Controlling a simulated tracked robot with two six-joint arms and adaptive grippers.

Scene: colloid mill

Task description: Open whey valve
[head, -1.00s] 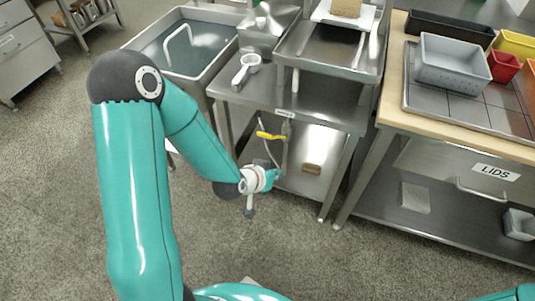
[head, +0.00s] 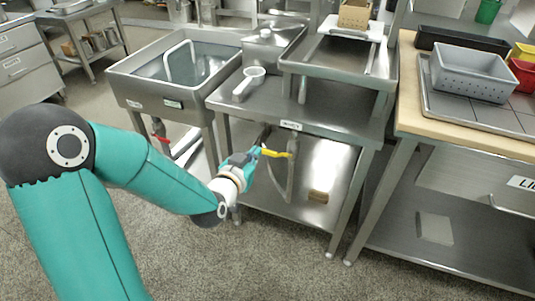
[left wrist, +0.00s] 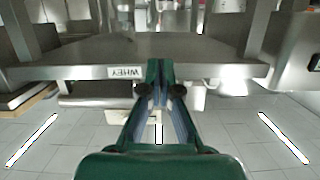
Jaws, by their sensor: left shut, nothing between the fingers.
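The whey valve's yellow handle (head: 274,153) points left from a pipe under the front of the steel table, below a small label (head: 291,125). In the left wrist view the label (left wrist: 121,71) reads WHEY. My left gripper (head: 256,152) is shut and empty, its tips close to the free left end of the handle; I cannot tell whether they touch. In the left wrist view the shut fingers (left wrist: 160,82) point at the table's front edge, and I cannot make out the yellow handle there. My right gripper is not in view.
The steel table (head: 330,112) carries a white scoop (head: 249,82). A sink (head: 120,82) with a red-handled valve (head: 160,130) below stands left. A small brown block (head: 318,196) lies on the lower shelf. A wood-topped bench (head: 415,110) stands right. Open floor lies in front.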

